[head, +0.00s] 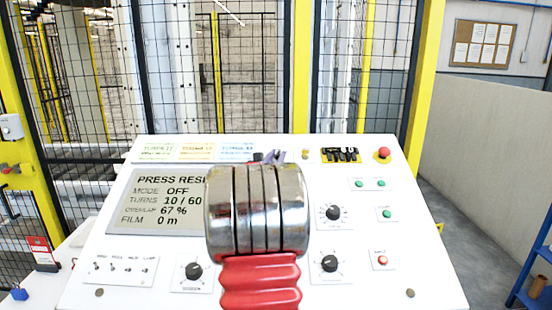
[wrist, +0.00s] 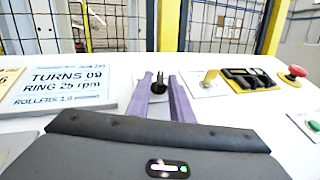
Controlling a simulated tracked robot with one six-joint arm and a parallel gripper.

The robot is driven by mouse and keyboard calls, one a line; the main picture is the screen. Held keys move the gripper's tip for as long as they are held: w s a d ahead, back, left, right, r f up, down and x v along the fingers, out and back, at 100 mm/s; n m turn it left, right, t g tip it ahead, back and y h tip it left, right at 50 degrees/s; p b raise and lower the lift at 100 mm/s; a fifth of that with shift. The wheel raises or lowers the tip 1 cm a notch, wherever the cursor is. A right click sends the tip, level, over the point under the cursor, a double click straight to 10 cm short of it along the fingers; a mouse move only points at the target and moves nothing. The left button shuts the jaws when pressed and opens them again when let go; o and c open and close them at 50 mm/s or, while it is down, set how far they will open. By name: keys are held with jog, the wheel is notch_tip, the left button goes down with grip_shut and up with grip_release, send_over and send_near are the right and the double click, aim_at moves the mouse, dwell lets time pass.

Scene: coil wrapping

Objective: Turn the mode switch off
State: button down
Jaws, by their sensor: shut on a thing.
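The mode switch (wrist: 158,82), a small black knob on a white plate, stands between the purple fingers of my gripper (wrist: 163,80) in the wrist view. The fingers are shut on it, one on each side. In the head view my own arm covers most of this spot, and only a bit of the purple fingers (head: 277,156) shows at the panel's upper edge. The switch's label cannot be read. The display screen (head: 150,203) reads PRESS RESET (partly covered), MODE OFF, TURNS 10 / 60, OVERLAP 67 %, FILM 0 m.
Right of the switch are a yellow key switch (wrist: 209,78), a black-and-yellow block (wrist: 250,80) and a red mushroom button (head: 383,153). The sloped white panel also carries green buttons (head: 387,214), black dials (head: 333,213) and toggle switches (head: 118,268). A mesh fence stands behind.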

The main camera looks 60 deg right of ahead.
jog(key=shift+s, duration=0.15)
dwell(0.4)
jog(key=c, duration=1.9)
grip_release()
jog(key=shift+t, duration=0.4)
jog(key=v, duration=1.3)
jog(key=shift+a, duration=0.35)
